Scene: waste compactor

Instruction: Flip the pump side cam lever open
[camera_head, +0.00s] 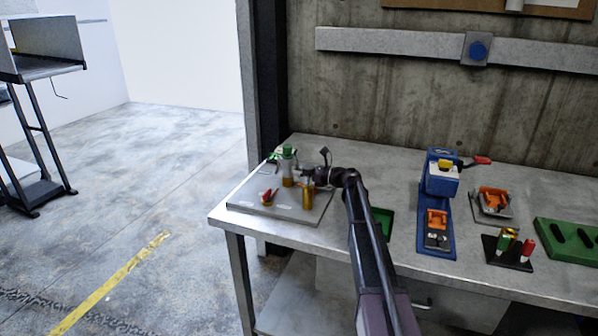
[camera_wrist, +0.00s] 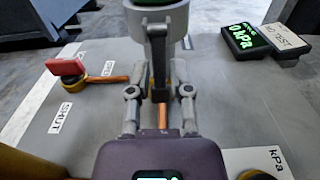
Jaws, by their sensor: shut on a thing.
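In the wrist view, a grey collar (camera_wrist: 170,20) stands ahead of me, with a grey lever (camera_wrist: 157,52) hanging down its near side. My gripper (camera_wrist: 159,88) has its fingers on either side of this lever and is shut on it. The lever points down rather than out from the collar. In the head view, my gripper (camera_head: 312,174) is beside the fittings on a grey plate (camera_head: 290,212), and the lever is too small to make out there. A green-topped fitting (camera_head: 288,155) stands just left of the gripper, and a brass cylinder (camera_head: 308,196) is in front.
A red-handled valve (camera_wrist: 68,68) marked SHUT lies left of the gripper, with a copper pipe. Blue equipment (camera_head: 440,180) and a green block (camera_head: 568,240) are farther right on the bench. The plate's front is mostly clear.

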